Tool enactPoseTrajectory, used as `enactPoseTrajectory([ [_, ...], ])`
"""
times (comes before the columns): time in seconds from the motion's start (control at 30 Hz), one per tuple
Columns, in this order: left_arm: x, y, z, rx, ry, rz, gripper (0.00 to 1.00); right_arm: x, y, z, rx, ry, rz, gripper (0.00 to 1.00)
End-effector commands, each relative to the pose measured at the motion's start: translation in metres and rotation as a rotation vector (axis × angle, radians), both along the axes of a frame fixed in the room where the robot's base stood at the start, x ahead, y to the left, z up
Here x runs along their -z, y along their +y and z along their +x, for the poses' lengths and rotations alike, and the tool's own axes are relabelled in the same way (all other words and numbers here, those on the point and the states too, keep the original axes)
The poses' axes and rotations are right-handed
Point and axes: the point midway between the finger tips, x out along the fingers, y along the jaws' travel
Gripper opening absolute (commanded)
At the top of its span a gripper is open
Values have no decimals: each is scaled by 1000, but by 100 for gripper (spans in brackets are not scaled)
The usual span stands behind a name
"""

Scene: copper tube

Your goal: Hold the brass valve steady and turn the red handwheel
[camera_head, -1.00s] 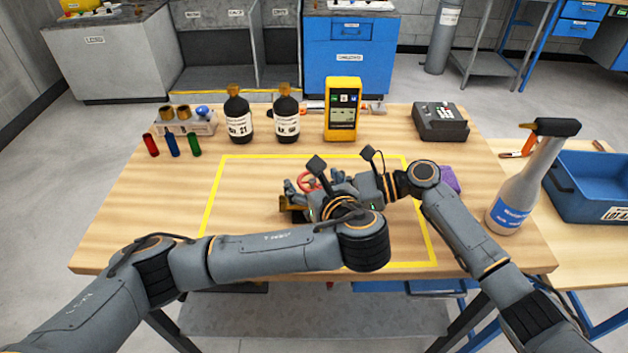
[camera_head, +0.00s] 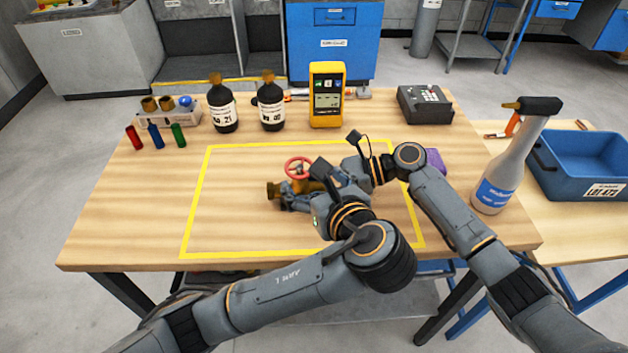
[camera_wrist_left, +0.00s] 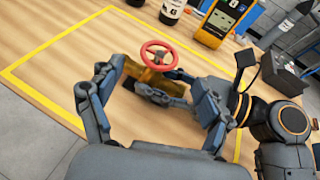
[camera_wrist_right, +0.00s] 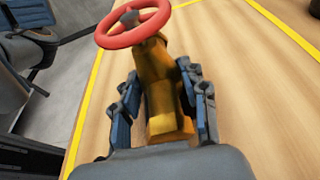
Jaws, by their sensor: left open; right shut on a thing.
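The brass valve (camera_head: 272,190) is above the table inside the yellow outline, partly hidden by my grippers in the head view. Its red handwheel (camera_head: 297,168) is on top. My right gripper (camera_wrist_right: 160,78) is shut on the valve's brass body (camera_wrist_right: 160,92), one finger on each side, with the handwheel (camera_wrist_right: 123,42) beyond the fingertips. In the left wrist view, my left gripper (camera_wrist_left: 155,82) is open, its fingers wide apart. The handwheel (camera_wrist_left: 171,60) and brass body (camera_wrist_left: 152,78) show between and beyond them. I see no left finger contact with the wheel.
A yellow meter (camera_head: 326,95), two dark bottles (camera_head: 222,110) and a tube rack (camera_head: 180,117) stand at the back. A grey device (camera_head: 425,105) is back right, a spray bottle (camera_head: 497,180) at the right edge. The left of the outlined area is clear.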

Motion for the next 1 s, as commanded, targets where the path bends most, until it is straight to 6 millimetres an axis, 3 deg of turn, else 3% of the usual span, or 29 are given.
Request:
enactPoseTrajectory([
  [0.27, 0, 0, 0, 0, 0, 0, 79, -2, 1, 0, 0, -2, 4, 26],
  [0.3, 0, 0, 0, 0, 0, 0, 79, -2, 1, 0, 0, -2, 4, 52],
  [0.4, 0, 0, 0, 0, 0, 0, 79, -2, 0, 0, 0, -2, 3, 70],
  [0.77, 0, 0, 0, 0, 0, 0, 79, -1, -3, 0, 1, 0, 0, 70],
  [1.0, 0, 0, 0, 0, 0, 0, 79, -12, -39, 1, 4, -2, 0, 70],
])
